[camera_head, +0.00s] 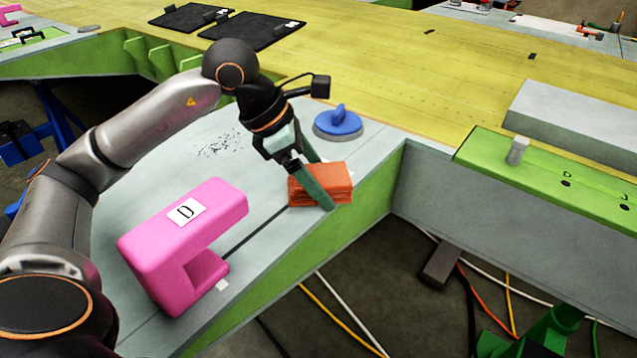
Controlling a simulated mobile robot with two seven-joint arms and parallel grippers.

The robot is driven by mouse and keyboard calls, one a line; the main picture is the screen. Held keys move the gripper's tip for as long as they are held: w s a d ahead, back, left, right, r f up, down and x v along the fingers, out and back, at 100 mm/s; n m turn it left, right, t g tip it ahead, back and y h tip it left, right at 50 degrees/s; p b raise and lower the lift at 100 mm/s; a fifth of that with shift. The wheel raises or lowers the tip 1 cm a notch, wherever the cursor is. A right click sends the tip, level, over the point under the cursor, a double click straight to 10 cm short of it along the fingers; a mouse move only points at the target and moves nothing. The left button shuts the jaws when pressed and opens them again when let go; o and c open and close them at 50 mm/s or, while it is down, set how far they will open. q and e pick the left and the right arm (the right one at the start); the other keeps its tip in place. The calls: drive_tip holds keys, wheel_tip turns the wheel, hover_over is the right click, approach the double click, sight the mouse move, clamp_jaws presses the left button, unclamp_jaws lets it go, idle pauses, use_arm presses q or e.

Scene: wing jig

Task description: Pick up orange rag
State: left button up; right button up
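The orange rag (341,184) is a folded, block-like stack on the grey wing surface, close to its green front edge. My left gripper (320,184) points down at it with green fingers apart. One finger crosses in front of the rag, and the other goes down behind it, its tip hidden. The rag lies between the fingers and looks undeformed. I cannot tell whether either finger touches it. My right gripper is not in view.
A pink clamp-shaped block (185,240) marked D stands left of the rag. A blue suction-cup handle (338,122) sits behind it. Black mats (252,32) lie on the yellow panel (440,90). A grey beam with a green plate (560,180) is at right. Cables cross the floor below.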

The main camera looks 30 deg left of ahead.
sight(336, 176)
use_arm(q)
drive_tip(key=c, duration=1.2)
drive_tip(key=shift+o, duration=0.2)
drive_tip(key=shift+r+p, duration=0.5)
drive_tip(key=shift+r, duration=0.05)
drive_tip(key=r+p, duration=0.1)
drive_tip(key=r, duration=0.1)
drive_tip(key=r+p, duration=0.2)
drive_tip(key=shift+s+d, duration=0.15)
drive_tip(key=shift+d, duration=0.05)
drive_tip(key=s+d+r+p, duration=0.3)
drive_tip(key=s+d+r, duration=0.5)
drive_tip(key=s, duration=0.2)
drive_tip(key=shift+s+r+p, duration=0.2)
drive_tip(key=shift+s+p, duration=0.2)
drive_tip(key=shift+d, duration=0.1)
